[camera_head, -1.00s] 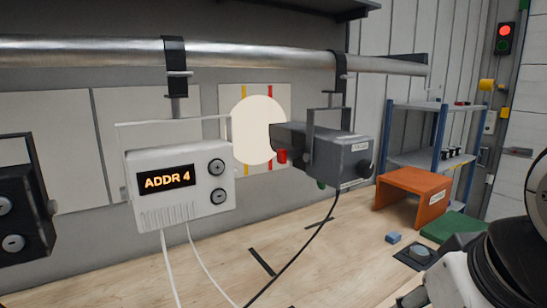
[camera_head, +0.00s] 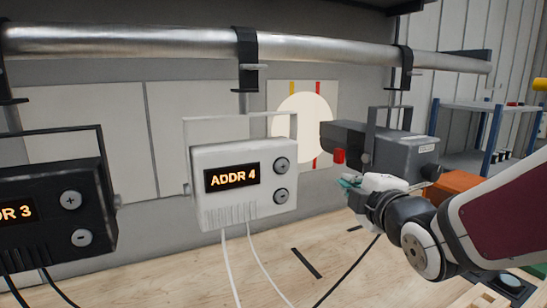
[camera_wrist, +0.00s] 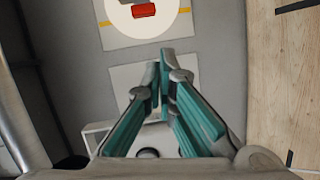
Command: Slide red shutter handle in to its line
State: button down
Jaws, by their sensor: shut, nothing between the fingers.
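The red shutter handle (camera_head: 339,156) sticks out below the front end of the grey spotlight (camera_head: 392,150). In the wrist view the red handle (camera_wrist: 146,10) shows at the top edge, in front of the lit disc. A white panel (camera_head: 329,100) on the wall behind carries a yellow line (camera_head: 291,88) and a red line (camera_head: 317,88), with the bright round disc (camera_head: 300,125) of light on it. My gripper (camera_head: 347,183) is just below the handle, apart from it. In the wrist view my gripper's teal fingers (camera_wrist: 164,62) are shut and empty.
A white box (camera_head: 240,185) reading ADDR 4 hangs left of the spotlight, and a black box (camera_head: 60,205) hangs further left. A metal pipe (camera_head: 150,42) runs above them. An orange stand (camera_head: 455,184) is behind my arm. Cables hang over the wooden table (camera_head: 290,250).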

aim_at(342, 155)
jog(key=w+n+t+y, duration=0.1)
jog(key=w+n, duration=0.1)
jog(key=w, duration=1)
jog(key=shift+w+r+b, duration=0.3)
jog(key=shift+w+r, duration=0.1)
jog(key=shift+r, duration=0.05)
jog(key=shift+a, duration=0.1)
jog(key=shift+w+d+b, duration=0.3)
jog(key=shift+w+d, duration=0.1)
jog(key=shift+d, duration=0.5)
jog(key=shift+w+d+b, duration=0.25)
jog(key=shift+w+d, duration=0.1)
jog(key=shift+d, duration=0.5)
jog(key=shift+s, duration=0.1)
